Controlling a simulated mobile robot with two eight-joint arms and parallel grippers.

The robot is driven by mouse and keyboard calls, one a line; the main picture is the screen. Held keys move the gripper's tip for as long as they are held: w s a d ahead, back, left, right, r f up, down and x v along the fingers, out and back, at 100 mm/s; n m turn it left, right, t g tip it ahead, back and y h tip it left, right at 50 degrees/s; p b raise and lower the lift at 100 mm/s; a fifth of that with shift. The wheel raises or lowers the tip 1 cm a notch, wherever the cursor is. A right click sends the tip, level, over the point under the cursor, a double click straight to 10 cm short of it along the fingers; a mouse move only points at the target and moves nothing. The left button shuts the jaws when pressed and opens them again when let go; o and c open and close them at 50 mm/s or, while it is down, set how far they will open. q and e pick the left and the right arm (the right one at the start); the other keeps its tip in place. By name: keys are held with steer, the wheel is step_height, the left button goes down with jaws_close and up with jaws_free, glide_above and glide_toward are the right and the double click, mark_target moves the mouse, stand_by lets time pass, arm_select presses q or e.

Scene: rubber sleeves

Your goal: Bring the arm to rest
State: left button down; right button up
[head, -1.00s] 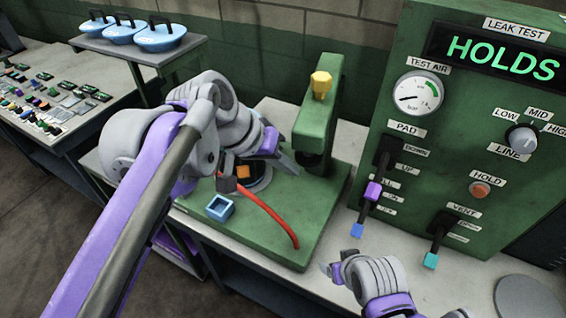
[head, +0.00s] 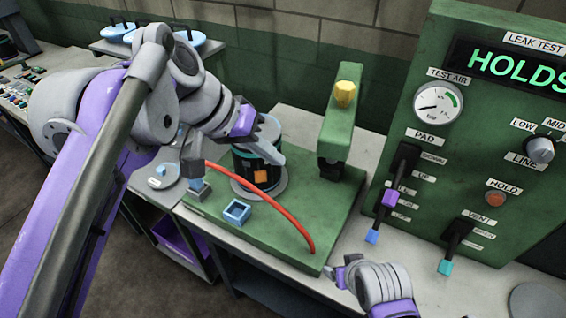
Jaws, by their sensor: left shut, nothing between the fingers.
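My left arm comes in from the left, and its gripper (head: 271,143) is shut with nothing held, just above the right side of a dark cylinder (head: 243,173) with an orange square. The cylinder stands on a grey disc on the green test stand (head: 225,230). I cannot tell whether the fingers touch it. My right gripper (head: 338,272) is low in the picture, in front of the stand's right corner; its finger opening does not show clearly.
A red hose (head: 272,197) arcs across the stand beside a blue square frame (head: 237,212). A green post with a yellow knob (head: 344,94) stands behind. At right is the test panel (head: 474,116), reading HOLDS, with levers jutting out. Blue lidded items (head: 187,40) sit at back left.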

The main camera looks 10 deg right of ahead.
arm_select(q)
steer(key=s+a+f+n+t+y, duration=0.2)
steer(key=s+a+f, duration=0.3)
steer(key=a+f, duration=0.5)
steer(key=s+a+f+n+t+y, duration=0.1)
steer(key=s+a+f+n+y, duration=0.2)
steer(key=a+f, duration=0.8)
step_height(320, 180, down, 8)
steer(key=shift+s+r+t+y, duration=0.1)
steer(key=shift+s+t+y, duration=0.3)
steer(key=shift+s+y, duration=0.45)
